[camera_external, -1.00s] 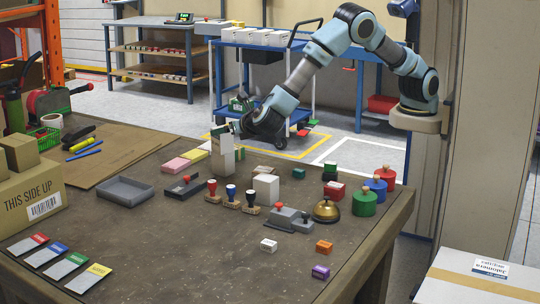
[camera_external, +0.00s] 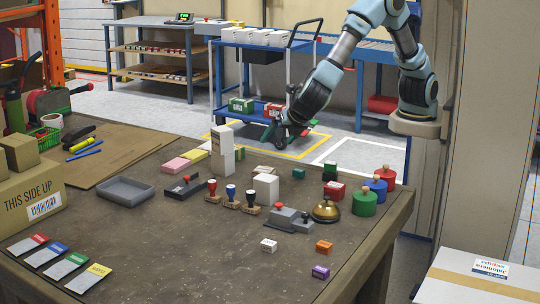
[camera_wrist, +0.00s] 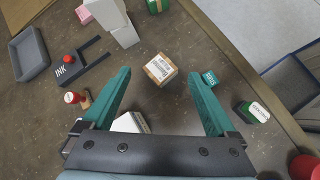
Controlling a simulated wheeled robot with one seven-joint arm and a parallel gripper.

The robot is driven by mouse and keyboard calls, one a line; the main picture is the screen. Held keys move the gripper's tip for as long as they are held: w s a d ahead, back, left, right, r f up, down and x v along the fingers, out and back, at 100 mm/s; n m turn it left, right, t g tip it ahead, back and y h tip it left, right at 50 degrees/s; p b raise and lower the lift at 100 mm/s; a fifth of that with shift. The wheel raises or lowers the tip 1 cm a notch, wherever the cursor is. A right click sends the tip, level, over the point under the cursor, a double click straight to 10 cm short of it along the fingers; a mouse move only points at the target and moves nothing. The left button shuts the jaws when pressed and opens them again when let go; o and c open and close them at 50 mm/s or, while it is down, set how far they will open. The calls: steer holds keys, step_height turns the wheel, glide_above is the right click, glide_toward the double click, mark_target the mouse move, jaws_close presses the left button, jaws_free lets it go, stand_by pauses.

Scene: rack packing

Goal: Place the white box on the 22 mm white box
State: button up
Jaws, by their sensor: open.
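A white box (camera_external: 222,137) stands upright on top of another white box (camera_external: 222,163) at the back of the table, slightly offset from it and touching it. The upper box (camera_wrist: 106,12) and lower box (camera_wrist: 125,36) also show at the top left of the wrist view. No size marking is readable, so I cannot confirm which is the 22 mm one. My gripper (camera_external: 272,132) is open and empty, to the right of the stack and apart from it. Its spread teal fingers (camera_wrist: 160,76) show in the wrist view, with nothing held between them.
Another white box (camera_external: 266,189) stands right of the stamps (camera_external: 231,196). A brown labelled box (camera_wrist: 160,69) lies below my fingers. The front middle of the table is clear.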

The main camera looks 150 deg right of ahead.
steer(key=s+a+m+t+y, duration=0.2)
steer(key=s+a+m+y, duration=0.2)
steer(key=a, duration=0.9)
steer(key=s+a+m+t+y, duration=0.3)
steer(key=s+a+m, duration=0.4)
steer(key=a, duration=0.6)
steer(key=shift+s+a+r+y, duration=0.15)
steer(key=shift+s+a+y, duration=0.2)
steer(key=shift+s, duration=0.25)
steer(key=shift+o, duration=0.2)
steer(key=shift+d, duration=0.1)
steer(key=shift+o, duration=0.4)
steer(key=shift+w+r, duration=0.25)
steer(key=shift+w, duration=0.1)
steer(key=w+d+r+t+p, duration=0.1)
steer(key=w+d+r+p, duration=0.25)
steer(key=w+r, duration=0.45)
steer(key=w+d+r+n+t+p, duration=0.1)
steer(key=w+d+r+p, duration=0.2)
steer(key=w, duration=0.9)
steer(key=w+d+r+t+p, duration=0.1)
steer(key=w+d+r+p, duration=0.1)
steer(key=w+d+r, duration=0.6)
steer(key=w+a+f+b, duration=0.3)
steer(key=w+f, duration=0.3)
steer(key=f, duration=0.5)
steer(key=shift+a+f+b, duration=0.15)
steer(key=shift+b, duration=0.45)
